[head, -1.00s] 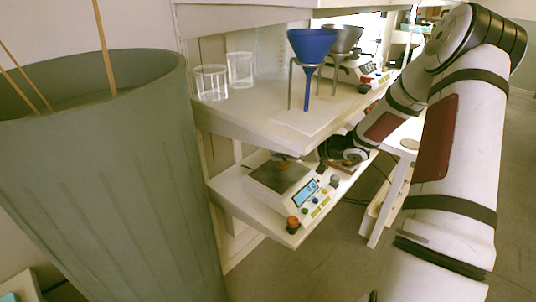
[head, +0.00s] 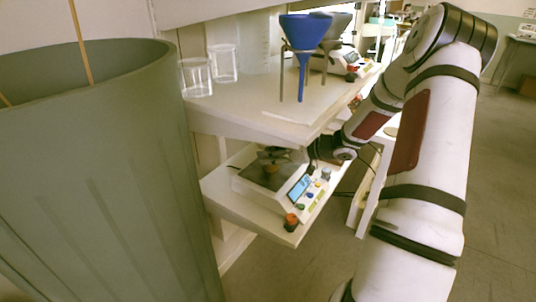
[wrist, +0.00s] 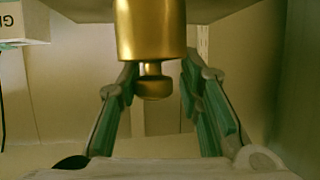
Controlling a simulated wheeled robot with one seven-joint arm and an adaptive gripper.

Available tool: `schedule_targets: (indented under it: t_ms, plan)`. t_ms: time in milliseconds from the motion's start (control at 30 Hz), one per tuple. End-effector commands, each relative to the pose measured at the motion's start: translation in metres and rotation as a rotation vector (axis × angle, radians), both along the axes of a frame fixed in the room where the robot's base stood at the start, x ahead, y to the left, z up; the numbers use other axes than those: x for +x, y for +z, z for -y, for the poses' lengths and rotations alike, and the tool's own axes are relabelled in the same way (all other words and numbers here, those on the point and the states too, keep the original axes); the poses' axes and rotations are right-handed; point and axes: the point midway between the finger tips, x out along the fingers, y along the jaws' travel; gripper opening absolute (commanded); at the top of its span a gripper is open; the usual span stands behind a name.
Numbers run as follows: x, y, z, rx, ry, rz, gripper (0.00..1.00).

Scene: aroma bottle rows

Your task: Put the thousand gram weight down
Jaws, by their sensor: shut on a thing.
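A gold-coloured weight (wrist: 150,28) with a narrow neck and round knob (wrist: 153,86) fills the top middle of the wrist view. My gripper (wrist: 153,82) is shut on it at the knob, with one green-padded finger on each side. In the head view my gripper (head: 279,154) reaches in under the upper shelf, over the pan of a white balance (head: 262,181) on the lower shelf. The weight shows there only as a small brownish patch (head: 270,168). I cannot tell whether its base touches the pan.
The upper shelf (head: 225,118) lies close above my gripper. It bears clear beakers (head: 196,77) and a blue funnel (head: 304,32) on a stand. A dark orange-topped object (head: 291,222) stands at the lower shelf's front corner. A large grey-green bin (head: 100,170) fills the left.

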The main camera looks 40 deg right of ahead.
Motion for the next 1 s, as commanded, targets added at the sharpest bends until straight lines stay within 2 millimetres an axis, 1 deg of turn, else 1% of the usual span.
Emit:
schedule_targets:
  t_ms: [67, 100, 167, 200, 567, 667, 733, 1000]
  plan:
    - [0.001, 0.001, 0.000, 0.001, 0.002, 0.004, 0.00]
    - [0.000, -0.001, 0.000, 0.001, 0.000, 0.000, 0.35]
    - [0.000, -0.001, 0.000, 0.000, 0.000, 0.000, 0.49]
    - [0.000, -0.001, 0.000, 0.000, 0.000, 0.000, 0.54]
    - [-0.002, 0.001, 0.001, 0.000, 0.000, 0.000, 0.54]
    - [-0.010, 0.006, 0.006, -0.001, -0.002, 0.000, 0.54]
    - [-0.019, 0.011, 0.012, -0.001, -0.003, 0.000, 0.54]
    - [-0.065, 0.032, 0.037, -0.002, -0.004, 0.000, 0.54]
